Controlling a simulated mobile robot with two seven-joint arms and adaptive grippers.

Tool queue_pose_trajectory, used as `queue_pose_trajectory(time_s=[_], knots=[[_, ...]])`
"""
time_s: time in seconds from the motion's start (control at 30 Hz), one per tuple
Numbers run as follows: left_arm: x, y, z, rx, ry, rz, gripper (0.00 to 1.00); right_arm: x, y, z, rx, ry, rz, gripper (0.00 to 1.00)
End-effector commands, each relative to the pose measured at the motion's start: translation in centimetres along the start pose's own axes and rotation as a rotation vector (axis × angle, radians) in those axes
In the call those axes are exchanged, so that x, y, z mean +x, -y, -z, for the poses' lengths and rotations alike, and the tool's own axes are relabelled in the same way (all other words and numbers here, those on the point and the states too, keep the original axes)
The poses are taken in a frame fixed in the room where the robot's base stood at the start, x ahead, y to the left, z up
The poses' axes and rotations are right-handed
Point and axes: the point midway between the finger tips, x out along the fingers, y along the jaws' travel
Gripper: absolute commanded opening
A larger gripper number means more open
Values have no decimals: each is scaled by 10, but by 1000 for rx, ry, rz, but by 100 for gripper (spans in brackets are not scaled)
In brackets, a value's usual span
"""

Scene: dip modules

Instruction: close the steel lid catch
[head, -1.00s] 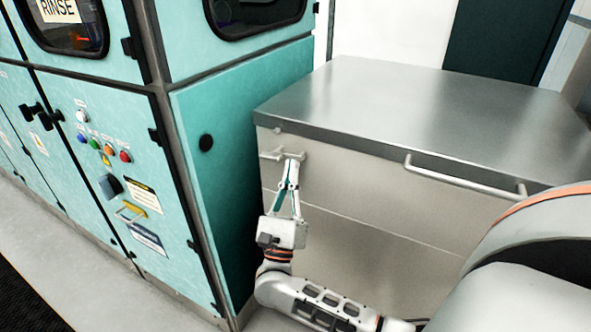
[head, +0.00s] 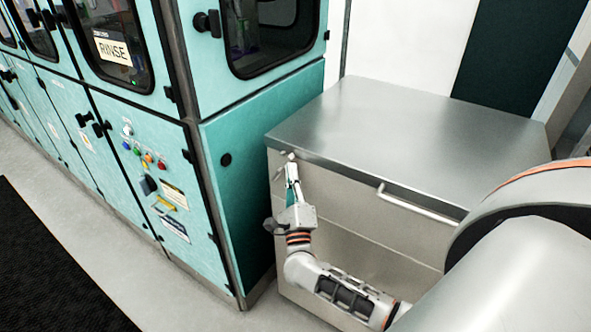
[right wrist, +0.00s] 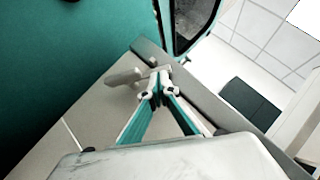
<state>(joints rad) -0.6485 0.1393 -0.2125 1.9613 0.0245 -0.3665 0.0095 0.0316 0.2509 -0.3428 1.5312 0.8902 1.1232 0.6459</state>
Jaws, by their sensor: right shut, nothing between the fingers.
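The steel lid catch (head: 278,173) is on the front of the steel chest, at its left end just under the lid (head: 400,115). In the right wrist view the catch (right wrist: 124,77) shows as a pale grey lever sticking out to the left, beside the fingertips. My right gripper (head: 291,168) is shut with nothing between its fingers. Its tips are at the catch, close below the lid edge; they also show in the right wrist view (right wrist: 157,92). The fingers hide part of the catch, and I cannot tell whether they touch it. My left gripper is out of view.
A teal rinse cabinet (head: 225,120) stands close on the left of the chest, leaving little side room. A long bar handle (head: 420,207) runs along the chest front, right of the catch. The lid top is bare. A black mat (head: 50,260) lies on the floor at left.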

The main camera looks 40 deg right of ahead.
Motion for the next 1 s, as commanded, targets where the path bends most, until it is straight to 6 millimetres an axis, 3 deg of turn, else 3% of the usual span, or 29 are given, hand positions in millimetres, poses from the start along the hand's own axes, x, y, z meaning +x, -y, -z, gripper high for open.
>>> queue_pose_trajectory(time_s=[1.0], knots=[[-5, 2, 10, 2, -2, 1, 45, 17, 6, -17, 3, -1, 3, 0]])
